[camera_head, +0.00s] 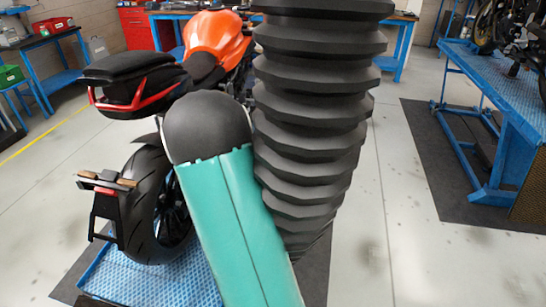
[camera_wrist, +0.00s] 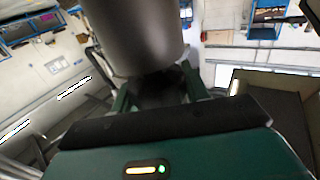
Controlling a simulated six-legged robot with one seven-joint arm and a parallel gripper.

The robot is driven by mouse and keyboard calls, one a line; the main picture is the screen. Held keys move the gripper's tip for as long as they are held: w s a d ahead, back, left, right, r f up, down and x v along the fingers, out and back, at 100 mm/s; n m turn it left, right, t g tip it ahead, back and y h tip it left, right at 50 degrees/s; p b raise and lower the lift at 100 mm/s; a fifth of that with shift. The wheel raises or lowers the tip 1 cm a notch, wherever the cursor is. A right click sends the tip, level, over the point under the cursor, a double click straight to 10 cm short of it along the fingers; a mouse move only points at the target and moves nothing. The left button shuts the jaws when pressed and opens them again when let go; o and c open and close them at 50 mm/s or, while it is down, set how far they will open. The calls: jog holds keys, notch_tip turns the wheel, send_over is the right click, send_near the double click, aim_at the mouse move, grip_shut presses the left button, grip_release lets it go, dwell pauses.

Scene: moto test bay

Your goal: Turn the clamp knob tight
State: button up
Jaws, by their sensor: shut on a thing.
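In the wrist view my gripper (camera_wrist: 157,82) reaches forward with a green finger on each side. It is shut on a dark part between the fingers, in the place of the clamp knob (camera_wrist: 155,92). The knob's outline is blurred and in shadow, so its turn angle cannot be told. A large grey cylinder (camera_wrist: 135,35) fills the top middle, just beyond the fingers, and hides what lies behind. In the head view my teal arm link and black ribbed sleeve cover the middle. My gripper and the knob are hidden there.
An orange and black motorcycle (camera_head: 215,38) stands behind my arm on a blue textured platform (camera_head: 150,280). A blue workbench (camera_head: 500,85) with another motorcycle is at the right. Blue tables and a red cabinet (camera_head: 136,28) line the back. Grey floor is clear at right.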

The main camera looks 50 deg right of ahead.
aim_at(276, 159)
jog(key=m+g+y, duration=0.1)
jog(key=m+g, duration=0.1)
jog(key=m+g+y, duration=0.1)
jog(key=g, duration=0.2)
jog(key=shift+s+m, duration=0.15)
jog(key=shift+m, duration=0.25)
jog(key=shift+s+a+m+g+y, duration=0.1)
jog(key=shift+s+m+g+y, duration=0.05)
jog(key=shift+m+g+y, duration=0.9)
jog(key=shift+s+a+m+g+y, duration=0.15)
jog(key=shift+m+g+y, duration=0.45)
jog(key=shift+g, duration=0.75)
jog(key=shift+s+d, duration=0.1)
jog(key=o, duration=1)
jog(key=shift+r, duration=0.1)
notch_tip(276, 159, up, 3)
jog(key=shift+r, duration=0.1)
jog(key=s+a+r, duration=0.6)
jog(key=a, duration=0.1)
jog(key=s+a+r, duration=0.2)
jog(key=a+r, duration=0.1)
jog(key=a, duration=0.1)
jog(key=shift+s+r, duration=0.35)
jog(key=shift+s, duration=0.05)
